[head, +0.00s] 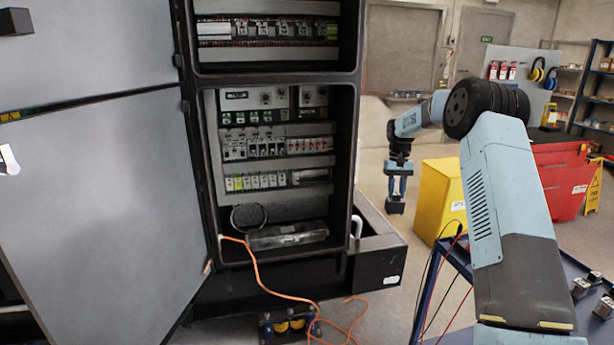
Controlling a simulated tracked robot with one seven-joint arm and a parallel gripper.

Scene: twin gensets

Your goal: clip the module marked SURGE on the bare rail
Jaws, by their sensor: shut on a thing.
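My gripper (396,192) hangs pointing down, to the right of the open cabinet (357,130) and apart from it. It is shut on a small dark module (395,207) at its fingertips. The module's marking is too small to read. Inside the cabinet, rows of modules sit on rails. The lowest row has white, green and yellow modules (255,182) at left. A short strip that looks like bare rail (311,175) lies to their right, though it is too small to be sure.
The cabinet door (95,190) stands open at left. An orange cable (262,280) hangs out over the cabinet's lower edge to the floor. Small modules (581,288) lie on a blue cart at right.

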